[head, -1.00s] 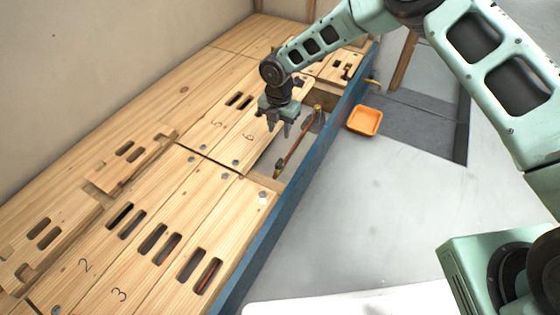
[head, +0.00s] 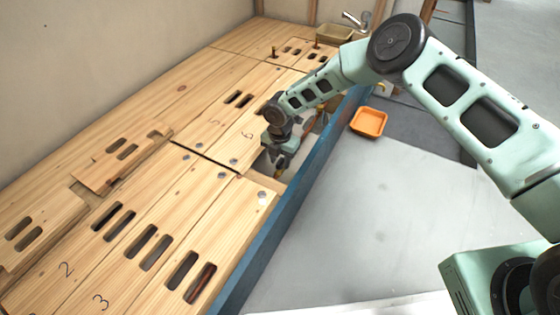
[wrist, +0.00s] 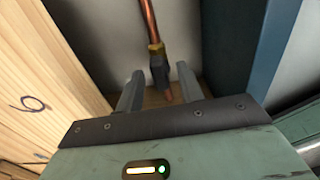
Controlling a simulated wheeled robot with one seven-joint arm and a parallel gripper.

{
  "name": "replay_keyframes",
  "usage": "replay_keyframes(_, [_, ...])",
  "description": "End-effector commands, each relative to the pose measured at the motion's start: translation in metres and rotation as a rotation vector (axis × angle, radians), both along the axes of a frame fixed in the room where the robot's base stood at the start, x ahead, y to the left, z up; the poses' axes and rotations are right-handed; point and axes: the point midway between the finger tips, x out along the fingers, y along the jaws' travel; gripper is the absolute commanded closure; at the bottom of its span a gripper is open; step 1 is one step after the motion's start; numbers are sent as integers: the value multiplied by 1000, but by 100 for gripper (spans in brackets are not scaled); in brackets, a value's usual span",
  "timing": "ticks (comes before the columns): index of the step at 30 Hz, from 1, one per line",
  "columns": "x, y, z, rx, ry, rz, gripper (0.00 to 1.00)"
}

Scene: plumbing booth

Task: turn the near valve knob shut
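The near valve shows in the wrist view as a brass fitting (wrist: 156,48) at the end of a copper pipe, with a dark grey body (wrist: 160,70) below it. A small copper-coloured piece (wrist: 168,95) sticks out under the body. I cannot tell how the knob is turned. My gripper (wrist: 159,76) is open, with one finger on each side of the valve and a visible gap to both. In the head view my gripper (head: 279,170) points down into the open bay beside board 6, hiding most of the valve.
Wooden boards (head: 150,215) with slots cover the floor left of the bay. A blue beam (head: 300,190) runs along the right side of the bay. An orange tray (head: 369,122) lies on the grey floor beyond it. A tap (head: 356,20) stands at the back.

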Motion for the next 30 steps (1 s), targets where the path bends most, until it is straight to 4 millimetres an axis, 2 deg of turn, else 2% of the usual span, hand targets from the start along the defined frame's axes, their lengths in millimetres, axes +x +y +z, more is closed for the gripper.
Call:
replay_keyframes(6, [0, 0, 0, 1, -1, 0, 63])
replay_keyframes(7, [0, 0, 0, 1, -1, 0, 66])
replay_keyframes(9, [0, 0, 0, 1, -1, 0, 85])
replay_keyframes(11, [0, 0, 0, 1, -1, 0, 100])
replay_keyframes(22, [0, 0, 1, 1, -1, -32, 100])
replay_keyframes(30, [1, 1, 3, 0, -2, -184, 100])
